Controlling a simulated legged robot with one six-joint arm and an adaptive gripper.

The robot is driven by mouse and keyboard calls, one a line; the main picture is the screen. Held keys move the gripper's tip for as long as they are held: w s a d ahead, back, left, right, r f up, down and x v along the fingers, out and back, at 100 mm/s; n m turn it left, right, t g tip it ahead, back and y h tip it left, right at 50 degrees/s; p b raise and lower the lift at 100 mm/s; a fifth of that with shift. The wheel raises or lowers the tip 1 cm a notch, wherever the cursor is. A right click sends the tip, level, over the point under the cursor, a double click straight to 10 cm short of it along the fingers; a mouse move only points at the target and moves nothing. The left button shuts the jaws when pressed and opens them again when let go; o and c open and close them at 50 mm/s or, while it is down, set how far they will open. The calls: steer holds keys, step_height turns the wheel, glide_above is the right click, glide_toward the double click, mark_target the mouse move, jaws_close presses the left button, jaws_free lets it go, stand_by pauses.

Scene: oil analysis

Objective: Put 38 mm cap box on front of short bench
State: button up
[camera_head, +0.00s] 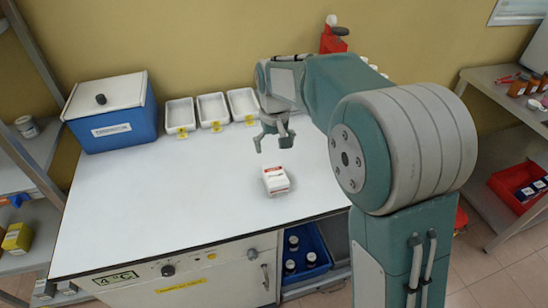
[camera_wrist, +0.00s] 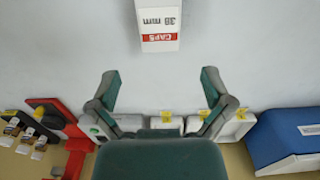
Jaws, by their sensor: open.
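The 38 mm cap box (camera_head: 276,180) is a small white box with a red band, standing on the white bench top (camera_head: 190,205) near its front edge. In the wrist view the cap box (camera_wrist: 160,22) is at the top middle, with "CAPS" and "38 mm" printed on it. My gripper (camera_head: 272,143) is open and empty above the bench, behind the box and apart from it. Its two fingers also show in the wrist view (camera_wrist: 160,82), spread wide, with the box beyond their tips.
A blue lidded box (camera_head: 115,120) stands at the back left of the bench. Several white trays (camera_head: 212,108) with yellow tags line the back. A red item (camera_head: 332,42) is behind my arm. The bench's left and middle are clear. Shelves (camera_head: 30,150) stand at the left.

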steer(key=s+d+r+m+t, duration=0.1)
steer(key=s+d+r+t, duration=0.2)
steer(key=s+d+r, duration=0.7)
steer(key=s+d+f+m+t, duration=0.1)
steer(key=s+d, duration=0.1)
steer(key=s, duration=0.6)
steer(key=s+d+f+m+t, duration=0.1)
steer(key=s+d, duration=0.1)
steer(key=s, duration=0.6)
steer(key=shift+d+t, duration=0.3)
steer(key=shift+d, duration=0.05)
